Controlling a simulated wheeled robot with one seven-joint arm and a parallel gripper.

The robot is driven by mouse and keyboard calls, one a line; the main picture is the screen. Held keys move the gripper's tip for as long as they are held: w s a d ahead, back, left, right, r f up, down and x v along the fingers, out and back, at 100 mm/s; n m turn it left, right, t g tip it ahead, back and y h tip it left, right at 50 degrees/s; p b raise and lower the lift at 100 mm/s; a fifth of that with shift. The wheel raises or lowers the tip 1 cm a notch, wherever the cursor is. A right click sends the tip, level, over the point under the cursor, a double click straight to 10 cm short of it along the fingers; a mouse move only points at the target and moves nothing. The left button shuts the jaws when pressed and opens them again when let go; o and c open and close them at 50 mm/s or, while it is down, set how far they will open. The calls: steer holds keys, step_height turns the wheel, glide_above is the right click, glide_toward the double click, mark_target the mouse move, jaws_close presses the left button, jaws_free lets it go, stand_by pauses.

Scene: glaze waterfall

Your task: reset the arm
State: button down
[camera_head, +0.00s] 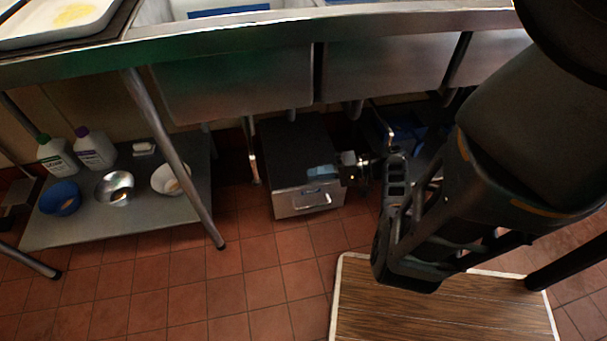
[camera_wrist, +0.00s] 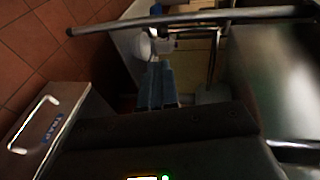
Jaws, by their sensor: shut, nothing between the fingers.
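My gripper (camera_head: 322,172) is low under the sink counter in the head view, its bluish fingers pointing left in front of the dark-topped metal box. The fingers also show in the wrist view (camera_wrist: 157,85), together and with nothing between them. My arm comes in from the right and hides part of the area under the sink.
The metal box (camera_head: 306,200) with a front handle stands on the tiles; its label shows in the wrist view (camera_wrist: 50,130). A low shelf (camera_head: 110,222) at left holds bottles and bowls. A sloping metal leg (camera_head: 175,160) stands between. A wooden-patterned mat (camera_head: 440,318) lies at front right.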

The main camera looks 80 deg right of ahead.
steer(key=shift+s+d, duration=0.1)
steer(key=shift+s, duration=0.35)
stand_by(0.3)
